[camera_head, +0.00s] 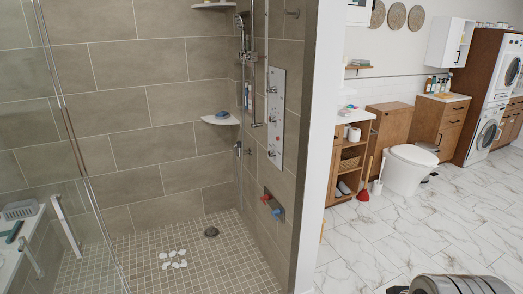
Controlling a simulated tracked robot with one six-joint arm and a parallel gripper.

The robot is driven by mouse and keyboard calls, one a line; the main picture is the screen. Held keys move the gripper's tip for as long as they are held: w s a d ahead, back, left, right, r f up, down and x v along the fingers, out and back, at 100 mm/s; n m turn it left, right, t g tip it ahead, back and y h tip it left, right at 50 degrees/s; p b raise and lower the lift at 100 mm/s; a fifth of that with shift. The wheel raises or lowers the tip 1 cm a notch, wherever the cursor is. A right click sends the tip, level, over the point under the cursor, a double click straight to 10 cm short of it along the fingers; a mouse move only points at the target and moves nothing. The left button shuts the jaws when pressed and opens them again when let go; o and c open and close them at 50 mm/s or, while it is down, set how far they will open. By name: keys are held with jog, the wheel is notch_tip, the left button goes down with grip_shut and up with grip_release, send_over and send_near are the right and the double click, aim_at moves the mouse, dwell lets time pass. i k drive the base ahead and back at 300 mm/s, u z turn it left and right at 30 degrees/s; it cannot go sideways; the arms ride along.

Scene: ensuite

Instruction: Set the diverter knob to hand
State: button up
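A tall pale shower panel (279,100) is fixed to the tiled wall on the right side of the shower. It carries several small dark knobs or fittings one above another, including an upper one (272,90), a middle one (272,121) and a lower one (272,153). I cannot tell which is the diverter or how it is set. A hand shower (240,24) hangs on a rail (243,60) to the left of the panel. My gripper is not in view; a ribbed grey part at the bottom right may be mine.
The shower floor (215,262) is mostly clear, with white pebble-like pieces (174,260) and a drain (211,232). A glass screen edge (67,120) stands at left. A wall end (313,150) divides the shower from open marble floor (375,245), toilet (408,168) and cabinets.

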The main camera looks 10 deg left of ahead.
aim_at(272, 153)
jog(key=u, duration=0.1)
jog(key=i, duration=0.85)
jog(key=u, duration=0.45)
jog(key=i, duration=0.75)
jog(key=u, duration=0.75)
jog(key=i, duration=0.55)
jog(key=u, duration=0.8)
jog(key=i, duration=0.55)
jog(key=u, duration=0.3)
